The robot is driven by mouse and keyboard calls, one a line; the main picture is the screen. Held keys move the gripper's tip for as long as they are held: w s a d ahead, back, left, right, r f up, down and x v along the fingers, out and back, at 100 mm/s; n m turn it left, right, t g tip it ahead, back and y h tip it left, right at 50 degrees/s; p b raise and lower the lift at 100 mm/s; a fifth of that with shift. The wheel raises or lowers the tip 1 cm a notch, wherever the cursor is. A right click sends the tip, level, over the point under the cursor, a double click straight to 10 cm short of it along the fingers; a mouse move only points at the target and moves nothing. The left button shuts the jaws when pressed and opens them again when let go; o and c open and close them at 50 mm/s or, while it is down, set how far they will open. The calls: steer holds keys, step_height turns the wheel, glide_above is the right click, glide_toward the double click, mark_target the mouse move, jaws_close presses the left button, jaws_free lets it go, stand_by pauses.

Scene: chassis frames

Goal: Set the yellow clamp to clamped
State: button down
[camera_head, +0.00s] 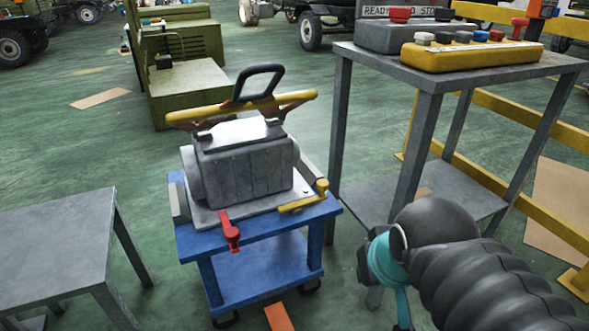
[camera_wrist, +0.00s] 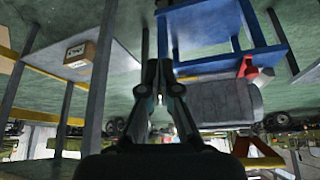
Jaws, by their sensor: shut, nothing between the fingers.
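The yellow clamp (camera_head: 303,201) sits at the front right corner of the pale plate on the blue cart (camera_head: 250,292). Its bar lies low along the plate's edge, with a rounded knob standing at its right end. In the wrist view a small yellow strip (camera_wrist: 189,78) beside the blue cart frame looks like this clamp, partly behind a finger. My gripper (camera_wrist: 160,64) is shut and empty, its fingertips together, apart from the clamp as far as I can tell. In the head view my arm is at lower right and the fingertips are not clearly visible.
A red clamp (camera_head: 230,232) projects over the cart's front edge. A grey motor-like housing (camera_head: 245,172) with a yellow bar and black handle fills the plate. A grey table (camera_head: 50,240) stands left; a grey stand (camera_head: 427,88) with a yellow button box (camera_head: 470,55) stands right.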

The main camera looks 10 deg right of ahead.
steer(key=shift+d, duration=0.1)
steer(key=w+r, duration=0.3)
steer(key=w, duration=0.6)
steer(key=w+r, duration=0.4)
steer(key=w, duration=0.6)
steer(key=w+f+n, duration=0.1)
steer(key=w+f, duration=0.1)
steer(key=w, duration=0.8)
steer(key=w+f+g, duration=0.1)
steer(key=w+f, duration=0.2)
steer(key=w, duration=0.8)
steer(key=shift+a+f+n+g+y, duration=0.25)
steer(key=shift+f+n+g+y, duration=0.05)
steer(key=shift+n, duration=0.1)
steer(key=shift+w+f, duration=0.1)
